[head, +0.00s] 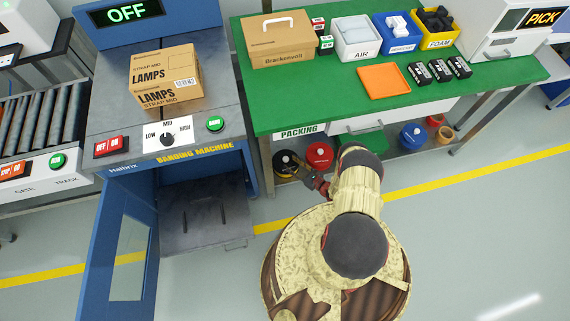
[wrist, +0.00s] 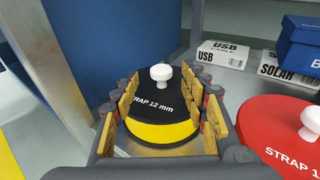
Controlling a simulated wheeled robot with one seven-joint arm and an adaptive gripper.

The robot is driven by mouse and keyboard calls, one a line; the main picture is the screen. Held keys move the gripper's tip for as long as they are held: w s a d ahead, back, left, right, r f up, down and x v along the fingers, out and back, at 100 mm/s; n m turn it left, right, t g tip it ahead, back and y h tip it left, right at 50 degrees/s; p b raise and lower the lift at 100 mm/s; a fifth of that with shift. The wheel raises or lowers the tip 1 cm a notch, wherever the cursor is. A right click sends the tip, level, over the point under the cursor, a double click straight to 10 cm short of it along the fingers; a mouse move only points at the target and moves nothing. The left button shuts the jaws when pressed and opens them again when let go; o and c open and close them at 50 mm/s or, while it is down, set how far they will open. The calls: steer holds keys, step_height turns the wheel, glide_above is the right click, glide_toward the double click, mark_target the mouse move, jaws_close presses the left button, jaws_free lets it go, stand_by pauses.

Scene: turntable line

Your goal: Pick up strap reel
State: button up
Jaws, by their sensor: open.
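A strap reel (wrist: 160,128) with a yellow side, a black top marked "STRAP 12 mm" and a white knob lies between the fingers of my gripper (wrist: 163,122) in the wrist view. The fingers are open on either side of it; whether they touch it I cannot tell. In the head view this black-topped reel (head: 285,160) sits low under the green packing table, at its left end, with my gripper (head: 305,177) beside it. A red strap reel (wrist: 297,140) stands to its right, also seen in the head view (head: 320,155).
The banding machine (head: 170,130) stands to the left with its blue door (head: 125,250) open, and its display reads OFF. A lamps box (head: 165,75) rests on it. White USB and solar boxes (wrist: 222,54) lie behind the reels. A metal post (wrist: 65,65) rises close on the left.

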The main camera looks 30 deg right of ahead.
mark_target(286, 158)
steer(key=b+x, duration=0.1)
steer(key=x, duration=0.4)
steer(key=shift+d+b, duration=0.1)
steer(key=shift+b, duration=0.25)
steer(key=shift+r, duration=0.1)
steer(key=c, duration=1.1)
jaws_close()
steer(key=shift+w, duration=0.1)
